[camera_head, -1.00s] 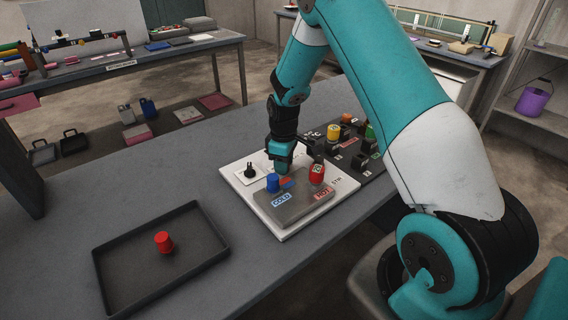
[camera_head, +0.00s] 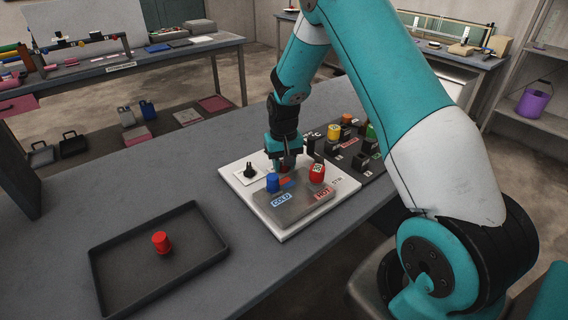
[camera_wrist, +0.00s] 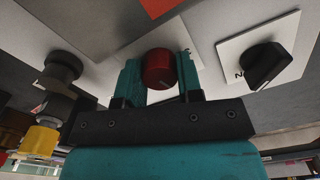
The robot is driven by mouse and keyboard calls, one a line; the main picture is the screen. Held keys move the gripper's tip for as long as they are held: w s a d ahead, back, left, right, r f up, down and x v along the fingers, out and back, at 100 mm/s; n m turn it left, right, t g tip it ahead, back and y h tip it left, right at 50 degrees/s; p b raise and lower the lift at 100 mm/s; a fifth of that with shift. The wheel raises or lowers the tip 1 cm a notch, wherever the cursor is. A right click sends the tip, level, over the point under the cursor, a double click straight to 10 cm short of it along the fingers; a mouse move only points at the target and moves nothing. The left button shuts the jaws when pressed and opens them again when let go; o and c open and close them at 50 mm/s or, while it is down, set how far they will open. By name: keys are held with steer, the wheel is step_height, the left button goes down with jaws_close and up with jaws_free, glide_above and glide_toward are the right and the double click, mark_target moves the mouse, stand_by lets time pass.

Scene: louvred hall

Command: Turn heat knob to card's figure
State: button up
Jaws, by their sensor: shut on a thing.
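My gripper (camera_head: 283,162) is over the white board (camera_head: 230,180), behind the grey block with its COLD and HOT labels. In the wrist view its two teal fingers (camera_wrist: 158,78) are shut on a red round knob (camera_wrist: 158,66) with a pale mark on its rim. In the head view the knob is mostly hidden by the fingers. A black pointer knob (camera_head: 250,171) stands on a pale plate to the left; it also shows in the wrist view (camera_wrist: 268,64), next to a dark figure. I cannot make out a card's figure.
A blue knob (camera_head: 272,182) and a red capped piece (camera_head: 317,172) stand on the grey block (camera_head: 290,209). A dark tray (camera_head: 118,282) holds a red piece (camera_head: 161,242). A dark panel with coloured parts (camera_head: 345,142) lies behind. The bench between is clear.

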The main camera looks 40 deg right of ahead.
steer(key=m, duration=0.5)
steer(key=shift+r+m, duration=0.1)
steer(key=shift+m, duration=0.2)
steer(key=m, duration=0.4)
steer(key=shift+m+b, duration=0.35)
steer(key=shift+m, duration=0.05)
steer(key=shift+w, duration=0.1)
steer(key=o, duration=0.6)
steer(key=shift+o, duration=0.2)
step_height(320, 180, up, 17)
steer(key=b, duration=0.2)
steer(key=shift+r, duration=0.2)
